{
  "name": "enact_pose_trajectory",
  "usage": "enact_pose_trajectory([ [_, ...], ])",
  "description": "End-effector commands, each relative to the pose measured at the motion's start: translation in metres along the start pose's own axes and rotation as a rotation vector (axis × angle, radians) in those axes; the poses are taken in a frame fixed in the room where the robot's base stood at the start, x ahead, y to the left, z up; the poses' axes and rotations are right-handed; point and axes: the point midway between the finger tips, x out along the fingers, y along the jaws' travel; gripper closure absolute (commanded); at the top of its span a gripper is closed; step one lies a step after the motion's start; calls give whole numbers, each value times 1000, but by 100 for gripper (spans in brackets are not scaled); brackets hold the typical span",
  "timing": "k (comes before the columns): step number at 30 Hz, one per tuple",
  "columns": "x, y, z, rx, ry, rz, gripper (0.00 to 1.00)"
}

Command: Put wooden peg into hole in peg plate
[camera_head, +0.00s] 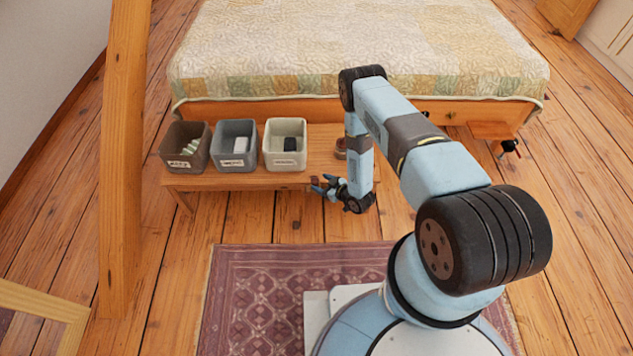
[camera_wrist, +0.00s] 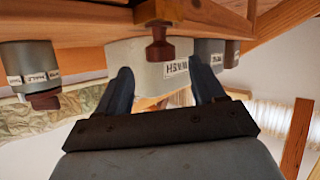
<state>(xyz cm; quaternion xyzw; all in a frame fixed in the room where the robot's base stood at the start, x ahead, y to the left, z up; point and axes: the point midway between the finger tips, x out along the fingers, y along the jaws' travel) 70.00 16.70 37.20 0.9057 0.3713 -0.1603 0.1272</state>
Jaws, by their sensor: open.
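A reddish-brown wooden piece, which looks like the peg (camera_wrist: 160,48), shows in the wrist view with a narrow neck and a wider block at the picture's top. It lies in line with the gap between my fingers, apart from both. My gripper (camera_wrist: 165,86) is open and empty. In the head view my gripper (camera_head: 319,187) is at the bench's front right edge, beside a small dark-red piece (camera_head: 315,181). Another dark-red round thing (camera_head: 340,148) sits farther back, partly hidden by my arm. I cannot tell whether it is the peg plate.
A low wooden bench (camera_head: 235,181) carries a brown bin (camera_head: 183,165), a grey bin (camera_head: 234,160) and a pale bin (camera_head: 284,160). A grey labelled container (camera_wrist: 28,60) shows at left in the wrist view. The bed (camera_head: 360,50) stands behind; a timber post (camera_head: 122,150) rises at left.

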Motion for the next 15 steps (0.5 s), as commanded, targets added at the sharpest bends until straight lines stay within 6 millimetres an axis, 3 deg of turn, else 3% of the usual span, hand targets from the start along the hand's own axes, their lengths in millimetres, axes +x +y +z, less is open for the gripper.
enact_pose_trajectory([
  [9,-62,0,1,2,-2,1,32],
  [15,-85,0,1,1,-1,1,32],
])
